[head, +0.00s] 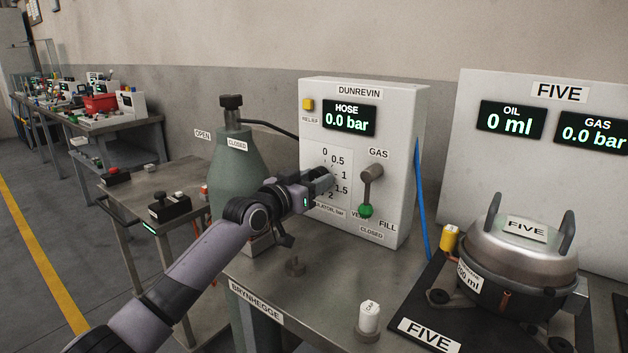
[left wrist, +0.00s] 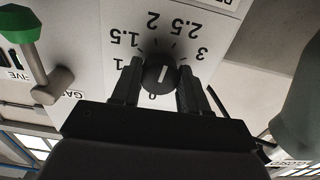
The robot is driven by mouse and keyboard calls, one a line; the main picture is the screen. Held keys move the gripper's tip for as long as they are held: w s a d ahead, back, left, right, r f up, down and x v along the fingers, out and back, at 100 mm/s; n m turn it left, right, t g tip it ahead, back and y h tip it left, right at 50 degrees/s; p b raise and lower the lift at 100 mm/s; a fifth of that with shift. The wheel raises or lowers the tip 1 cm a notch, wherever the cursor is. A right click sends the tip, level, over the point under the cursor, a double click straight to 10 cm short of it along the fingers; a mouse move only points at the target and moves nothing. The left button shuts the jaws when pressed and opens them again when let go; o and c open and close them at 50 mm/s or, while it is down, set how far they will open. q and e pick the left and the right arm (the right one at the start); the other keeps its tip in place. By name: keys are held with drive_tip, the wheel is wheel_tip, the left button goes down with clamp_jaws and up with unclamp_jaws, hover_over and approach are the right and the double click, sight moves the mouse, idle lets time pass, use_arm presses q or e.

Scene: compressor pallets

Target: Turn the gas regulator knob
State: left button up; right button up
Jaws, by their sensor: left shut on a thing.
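The gas regulator knob (left wrist: 158,78) is black and round with a white line, on a white dial plate with printed numbers in the left wrist view. My left gripper (left wrist: 158,88) has a finger on each side of the knob and is shut on it. In the head view the left gripper (head: 322,180) reaches the dial (head: 338,168) on the white DUNREVIN panel (head: 390,130) and hides the knob. The white line runs roughly along the 0-to-2 direction; which end is the pointer is unclear. The HOSE display (head: 349,118) reads 0.0 bar. My right gripper is not in view.
A GAS lever with a green handle (head: 366,210) hangs right of the dial. A green gas cylinder (head: 236,165) stands left of the panel. A silver pot (head: 515,255) and white-capped piece (head: 369,316) are on the right. The bench front centre (head: 310,310) is mostly clear.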

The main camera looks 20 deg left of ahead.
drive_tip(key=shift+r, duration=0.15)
use_arm(q)
drive_tip(key=n+p, duration=0.4)
drive_tip(key=n, duration=0.5)
drive_tip(key=n+p, duration=0.4)
drive_tip(key=n, duration=0.4)
drive_tip(key=n+p, duration=0.4)
drive_tip(key=n, duration=0.5)
drive_tip(key=shift+d+r+n, duration=0.1)
drive_tip(key=shift+r+n, duration=0.15)
drive_tip(key=shift+n, duration=0.05)
drive_tip(key=shift+n+p, duration=0.45)
drive_tip(key=shift+n, duration=0.65)
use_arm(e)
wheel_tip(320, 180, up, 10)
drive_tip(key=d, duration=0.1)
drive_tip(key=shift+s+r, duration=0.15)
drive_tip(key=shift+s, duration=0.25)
use_arm(q)
drive_tip(key=shift+f, duration=0.1)
